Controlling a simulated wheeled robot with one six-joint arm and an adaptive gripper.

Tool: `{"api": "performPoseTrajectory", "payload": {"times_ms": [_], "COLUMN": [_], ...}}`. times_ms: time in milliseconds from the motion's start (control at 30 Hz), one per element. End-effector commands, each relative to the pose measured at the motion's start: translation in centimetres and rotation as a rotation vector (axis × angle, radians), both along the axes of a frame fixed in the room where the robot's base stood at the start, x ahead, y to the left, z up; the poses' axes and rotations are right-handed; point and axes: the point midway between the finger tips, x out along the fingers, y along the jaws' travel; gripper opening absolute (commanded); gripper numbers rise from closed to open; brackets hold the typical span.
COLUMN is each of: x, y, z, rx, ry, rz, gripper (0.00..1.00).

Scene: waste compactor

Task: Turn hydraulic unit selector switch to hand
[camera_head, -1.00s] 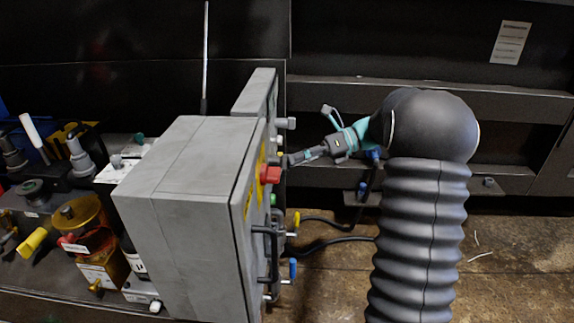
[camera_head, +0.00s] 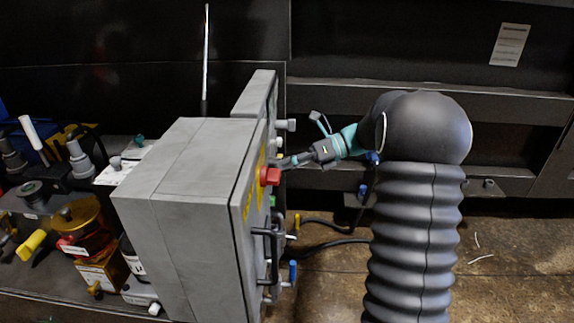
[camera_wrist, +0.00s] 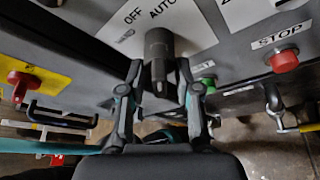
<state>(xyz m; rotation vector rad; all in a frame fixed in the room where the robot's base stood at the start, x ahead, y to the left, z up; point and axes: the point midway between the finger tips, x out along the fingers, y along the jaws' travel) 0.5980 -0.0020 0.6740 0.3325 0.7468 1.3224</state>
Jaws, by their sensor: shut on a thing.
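The selector switch (camera_wrist: 159,58) is a dark knob on a light plate in the wrist view. In the head view my gripper (camera_head: 292,161) reaches left to the front face of the grey control box (camera_head: 190,190). The switch itself is hard to make out there.
A red button on a yellow plate (camera_wrist: 20,82) and a red STOP button (camera_wrist: 284,60) flank the switch. A green button (camera_wrist: 208,80) sits close to my right finger. Black handles (camera_wrist: 60,115) stick out nearby. Hydraulic parts stand behind the box at left.

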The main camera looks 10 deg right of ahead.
Motion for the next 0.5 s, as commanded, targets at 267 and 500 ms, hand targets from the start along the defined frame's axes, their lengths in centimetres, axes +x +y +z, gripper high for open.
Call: {"api": "performPoseTrajectory", "payload": {"times_ms": [267, 500], "x": [-0.05, -0.02], "y": [-0.01, -0.01], "z": [0.2, 0.12], "rx": [-0.034, -0.096], "ry": [-0.103, -0.292], "rz": [0.0, -0.001], "gripper": [0.0, 0.0]}}
